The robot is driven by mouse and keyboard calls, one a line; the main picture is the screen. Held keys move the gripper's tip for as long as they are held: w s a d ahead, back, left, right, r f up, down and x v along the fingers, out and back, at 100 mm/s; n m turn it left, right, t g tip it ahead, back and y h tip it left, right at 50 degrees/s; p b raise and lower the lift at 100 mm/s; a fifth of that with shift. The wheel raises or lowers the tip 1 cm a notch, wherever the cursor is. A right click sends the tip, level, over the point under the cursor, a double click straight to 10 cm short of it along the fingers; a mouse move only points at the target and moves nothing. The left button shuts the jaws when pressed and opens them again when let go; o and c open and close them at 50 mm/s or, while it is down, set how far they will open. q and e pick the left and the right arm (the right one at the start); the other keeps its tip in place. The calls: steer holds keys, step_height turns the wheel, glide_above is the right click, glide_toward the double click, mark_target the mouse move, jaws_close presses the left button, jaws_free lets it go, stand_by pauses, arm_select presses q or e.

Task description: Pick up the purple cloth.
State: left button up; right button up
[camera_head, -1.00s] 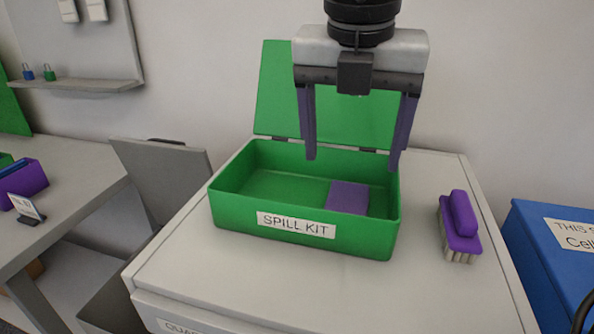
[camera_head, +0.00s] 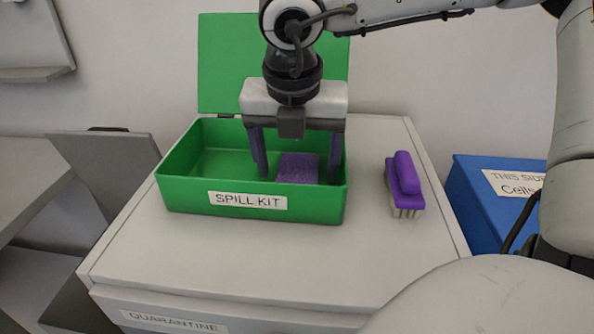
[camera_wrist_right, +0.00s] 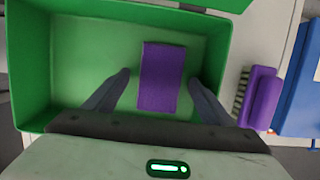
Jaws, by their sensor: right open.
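The purple cloth (camera_head: 298,168) is a small flat rectangle lying at the right end inside the open green spill kit box (camera_head: 180,192). In the right wrist view the cloth (camera_wrist_right: 161,77) lies between the two fingers. My right gripper (camera_head: 298,180) points down into the box, open, with one finger on each side of the cloth. I see a gap between each finger and the cloth in the wrist view, so nothing is held. My left gripper is in no view.
The box stands on a grey cabinet (camera_head: 270,270), its green lid (camera_head: 225,70) raised behind. A purple brush (camera_head: 404,185) lies right of the box. A blue box (camera_head: 475,205) stands farther right. The cabinet top in front of the box is clear.

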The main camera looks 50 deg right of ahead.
mark_target(298, 172)
steer(key=c, duration=1.2)
steer(key=shift+o, duration=0.2)
step_height(298, 172, up, 10)
steer(key=o, duration=0.5)
steer(key=c, duration=0.4)
steer(key=shift+d, duration=0.1)
